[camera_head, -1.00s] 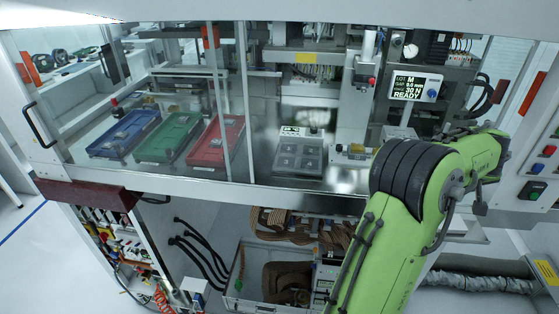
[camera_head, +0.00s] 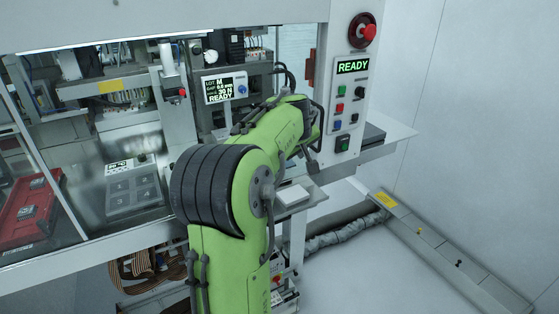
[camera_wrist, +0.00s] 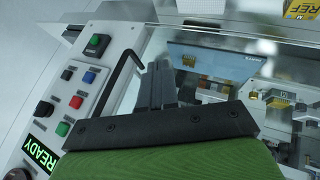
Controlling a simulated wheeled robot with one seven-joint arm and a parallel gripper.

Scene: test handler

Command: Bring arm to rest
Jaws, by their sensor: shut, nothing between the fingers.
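My green arm (camera_head: 235,200) with its black ribbed joint rises from the bottom of the head view and bends away toward the right end of the machine front. In the wrist view my gripper (camera_wrist: 158,82) shows as dark grey fingers beyond a black plate. The fingers are shut together with nothing between them. They point toward the machine front, just right of a black bar handle (camera_wrist: 118,85). I cannot tell the exact gap to the handle.
A control panel (camera_head: 345,105) with a READY display and a red emergency knob (camera_head: 362,30) stands right of my arm. Behind glass are a lot screen (camera_head: 225,88), a numbered grey tray (camera_head: 135,190) and a red tray (camera_head: 30,212). Open floor (camera_head: 370,270) lies at the right.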

